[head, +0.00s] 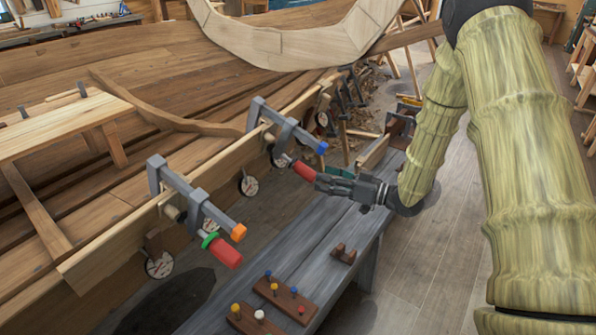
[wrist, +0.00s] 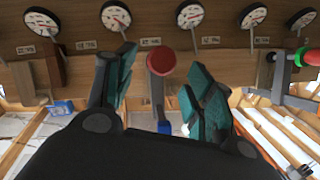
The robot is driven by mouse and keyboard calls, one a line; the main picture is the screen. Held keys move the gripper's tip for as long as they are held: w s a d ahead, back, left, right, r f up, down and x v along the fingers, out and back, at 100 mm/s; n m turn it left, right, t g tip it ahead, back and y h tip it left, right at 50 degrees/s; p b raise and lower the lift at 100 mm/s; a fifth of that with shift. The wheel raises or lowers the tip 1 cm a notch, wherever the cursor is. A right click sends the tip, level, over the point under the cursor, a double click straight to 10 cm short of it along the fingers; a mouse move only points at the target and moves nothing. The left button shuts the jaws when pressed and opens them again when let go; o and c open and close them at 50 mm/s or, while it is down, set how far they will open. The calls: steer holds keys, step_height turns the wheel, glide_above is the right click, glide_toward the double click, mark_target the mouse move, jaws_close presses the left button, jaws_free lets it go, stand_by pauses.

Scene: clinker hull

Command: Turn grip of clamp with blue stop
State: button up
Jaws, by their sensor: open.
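The clamp with the blue stop (head: 322,148) is a grey clamp fixed on the hull's plank edge. Its red grip (head: 303,170) points down toward my gripper (head: 322,180). In the wrist view the red grip (wrist: 160,62) shows end-on between the two teal fingers of my gripper (wrist: 160,75), with a gap on each side. The blue stop shows below it (wrist: 165,128). My gripper is open around the grip and I see no contact.
A second clamp with an orange stop (head: 239,232) and red grip (head: 228,255) with a green collar sits nearer. Round dials (head: 159,265) line the plank. A grey bench (head: 345,235) below holds wooden blocks with coloured pegs (head: 285,295). Floor at right is clear.

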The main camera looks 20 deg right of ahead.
mark_target(299, 172)
steer(key=x, duration=0.9)
steer(key=shift+a+p, duration=0.1)
steer(key=shift+p, duration=0.25)
steer(key=c, duration=1)
steer(key=shift+f, duration=0.1)
steer(key=shift+w+f+n+t+h+b, duration=0.1)
steer(key=shift+f+n+t+h+b, duration=0.05)
steer(key=shift+n+t+h+b, duration=0.85)
steer(key=shift+w+n+t+h+b, duration=0.1)
steer(key=shift+n+t+h+b, duration=0.25)
steer(key=shift+n+b, duration=0.45)
steer(key=shift+w+d+n+t+h+b, duration=0.1)
steer(key=shift+d+n+t+h+b, duration=0.3)
steer(key=shift+n+b, duration=0.3)
steer(key=shift+r, duration=0.25)
